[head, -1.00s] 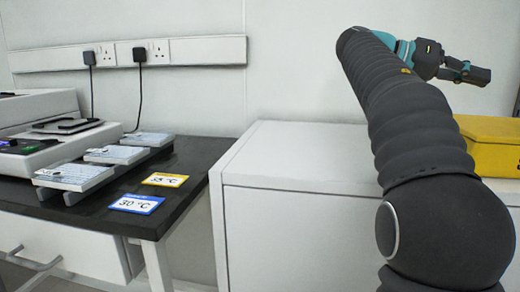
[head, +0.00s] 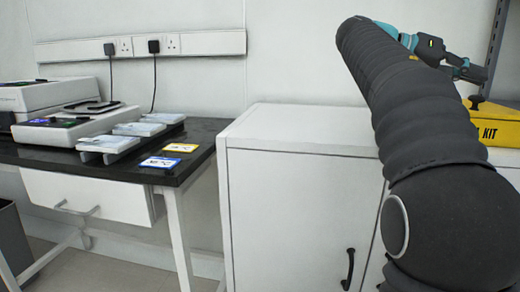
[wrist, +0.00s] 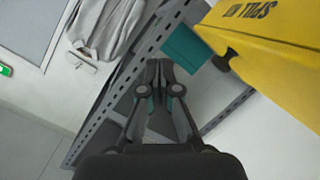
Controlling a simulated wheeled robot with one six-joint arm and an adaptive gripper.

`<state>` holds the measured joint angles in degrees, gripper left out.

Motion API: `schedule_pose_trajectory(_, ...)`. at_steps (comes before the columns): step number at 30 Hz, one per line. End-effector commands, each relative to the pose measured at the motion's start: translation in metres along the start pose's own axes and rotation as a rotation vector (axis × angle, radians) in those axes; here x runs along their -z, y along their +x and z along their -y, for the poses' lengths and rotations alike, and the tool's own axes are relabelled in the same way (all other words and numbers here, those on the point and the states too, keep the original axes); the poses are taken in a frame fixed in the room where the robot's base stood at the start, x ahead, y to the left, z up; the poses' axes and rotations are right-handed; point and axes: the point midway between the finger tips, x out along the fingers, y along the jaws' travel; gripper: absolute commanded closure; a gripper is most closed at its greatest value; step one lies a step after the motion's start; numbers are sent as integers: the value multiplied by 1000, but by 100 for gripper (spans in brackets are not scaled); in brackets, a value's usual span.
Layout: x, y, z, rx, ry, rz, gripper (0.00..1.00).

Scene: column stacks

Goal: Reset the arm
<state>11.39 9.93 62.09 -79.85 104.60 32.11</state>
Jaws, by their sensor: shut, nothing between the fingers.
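My arm (head: 420,120) reaches up and away at the right of the head view, over the white cabinet. My gripper (head: 482,74) is at its far end, above the yellow box's side of the cabinet. In the wrist view my gripper (wrist: 158,66) shows with both fingertips together and nothing between them. The yellow spill kit box (head: 497,122) is close below it in the head view. It also shows in the wrist view (wrist: 270,50), to the right of the fingers and apart from them.
A white cabinet (head: 300,130) stands beside a black-topped bench (head: 195,135). Grey metal shelving (wrist: 100,115) is near the fingers. A grey coat (wrist: 105,28) hangs at upper left.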

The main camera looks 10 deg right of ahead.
Motion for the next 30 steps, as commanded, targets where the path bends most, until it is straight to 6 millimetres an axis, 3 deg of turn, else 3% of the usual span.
schedule_pose_trajectory(8, -23, -6, 12, 171, -141, -21, 100)
schedule_pose_trajectory(14, -60, -16, 29, 368, -289, -43, 100)
schedule_pose_trajectory(20, -141, -41, 54, 684, -485, -72, 100)
schedule_pose_trajectory(30, -318, -97, 76, 1234, -671, -91, 100)
